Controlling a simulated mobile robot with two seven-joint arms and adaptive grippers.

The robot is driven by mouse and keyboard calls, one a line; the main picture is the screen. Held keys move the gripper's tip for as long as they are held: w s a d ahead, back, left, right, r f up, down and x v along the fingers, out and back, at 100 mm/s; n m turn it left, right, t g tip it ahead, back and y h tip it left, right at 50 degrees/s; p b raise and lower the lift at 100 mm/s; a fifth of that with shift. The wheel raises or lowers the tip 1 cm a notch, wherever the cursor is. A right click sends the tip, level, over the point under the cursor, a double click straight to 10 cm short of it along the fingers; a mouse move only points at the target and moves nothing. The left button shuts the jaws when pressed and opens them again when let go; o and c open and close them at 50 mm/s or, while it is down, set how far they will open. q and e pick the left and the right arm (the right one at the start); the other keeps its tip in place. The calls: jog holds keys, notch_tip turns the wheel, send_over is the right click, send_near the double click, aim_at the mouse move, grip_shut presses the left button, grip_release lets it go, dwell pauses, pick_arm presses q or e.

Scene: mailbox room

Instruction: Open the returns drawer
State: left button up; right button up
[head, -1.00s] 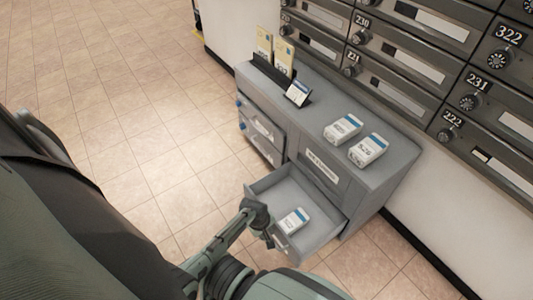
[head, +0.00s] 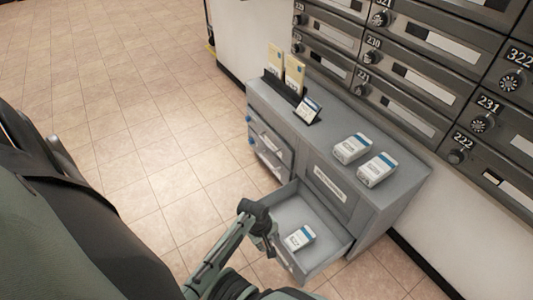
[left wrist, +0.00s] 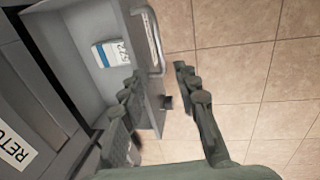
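The returns drawer (head: 335,255) stands pulled out of the grey cabinet (head: 400,195), low on its right side. A white and blue box (head: 299,238) lies inside it, also visible in the left wrist view (left wrist: 112,53). My left gripper (head: 268,246) is at the drawer's front edge. In the left wrist view, its fingers (left wrist: 158,75) are apart, one overlapping the drawer and the other over the floor. The drawer handle (left wrist: 156,42) shows just beyond the fingertips, with no grip on it visible. A partly cut-off label (left wrist: 15,143) reads "RETU". My right gripper is out of view.
Two white boxes (head: 352,148) (head: 376,169) and a dark holder with yellow cards (head: 293,72) stand on the cabinet top. Smaller drawers (head: 268,150) on the left look shut. Numbered mailboxes (head: 430,60) line the wall. The tiled floor (head: 130,110) at left is clear.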

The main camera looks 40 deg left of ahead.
pick_arm(q)
jog(key=shift+s+r, duration=0.15)
jog(key=shift+r, duration=0.55)
jog(key=shift+s+r, duration=0.1)
jog(key=shift+r, duration=0.55)
jog(key=shift+a, duration=0.1)
